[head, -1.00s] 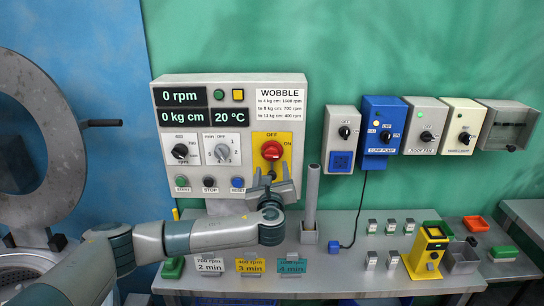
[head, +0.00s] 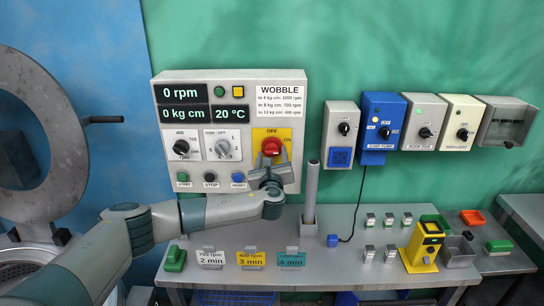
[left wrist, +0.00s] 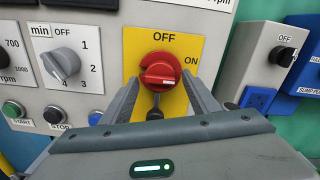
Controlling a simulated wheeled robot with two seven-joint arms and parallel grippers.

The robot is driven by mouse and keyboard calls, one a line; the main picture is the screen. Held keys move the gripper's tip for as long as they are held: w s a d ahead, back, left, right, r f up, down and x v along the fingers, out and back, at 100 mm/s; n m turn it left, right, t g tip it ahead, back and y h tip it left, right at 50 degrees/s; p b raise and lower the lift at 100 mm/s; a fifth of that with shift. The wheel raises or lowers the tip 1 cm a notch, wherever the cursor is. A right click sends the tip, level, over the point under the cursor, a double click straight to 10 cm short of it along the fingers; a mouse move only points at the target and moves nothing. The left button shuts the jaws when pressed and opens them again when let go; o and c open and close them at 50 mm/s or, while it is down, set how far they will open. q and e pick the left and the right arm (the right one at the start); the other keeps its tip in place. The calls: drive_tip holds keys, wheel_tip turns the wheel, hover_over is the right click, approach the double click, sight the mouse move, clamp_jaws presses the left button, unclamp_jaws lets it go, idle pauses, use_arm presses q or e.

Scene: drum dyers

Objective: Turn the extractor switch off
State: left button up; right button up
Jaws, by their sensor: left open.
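The red rotary switch (head: 271,147) sits on a yellow plate (left wrist: 196,50) marked OFF at the top and ON at the right, on the grey control panel (head: 222,132). In the left wrist view, the red knob (left wrist: 158,68) has its grip bar lying roughly level, towards the ON side. My left gripper (head: 272,161) is open just in front of the switch. Its two fingers stand left and right of the knob's lower part, with nothing held. I cannot tell whether they touch it. My right gripper is not in view.
Other knobs, including a grey dial (head: 222,149), and push buttons (head: 210,177) sit left of the switch. A grey post (head: 310,195) stands to the right on the table. Several wall boxes, such as the blue pump box (head: 382,125), hang further right.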

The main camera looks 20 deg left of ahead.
use_arm(q)
drive_tip(key=c, duration=1)
drive_tip(key=shift+c, duration=0.2)
drive_tip(key=shift+f, duration=0.1)
drive_tip(key=shift+d+f+n+b, duration=0.1)
drive_tip(key=shift+f+n+b, duration=0.1)
drive_tip(key=shift+n+b, duration=0.75)
drive_tip(key=n+b, duration=0.4)
drive_tip(key=shift+d, duration=0.1)
drive_tip(key=n+b, duration=0.5)
drive_tip(key=n, duration=0.1)
drive_tip(key=shift+r, duration=0.1)
drive_tip(key=n+b, duration=0.2)
drive_tip(key=n, duration=0.1)
drive_tip(key=shift+r+n, duration=0.1)
drive_tip(key=shift+n, duration=0.25)
drive_tip(key=shift+r+n+b, duration=0.15)
drive_tip(key=shift+n+b, duration=0.4)
drive_tip(key=shift+n, duration=0.65)
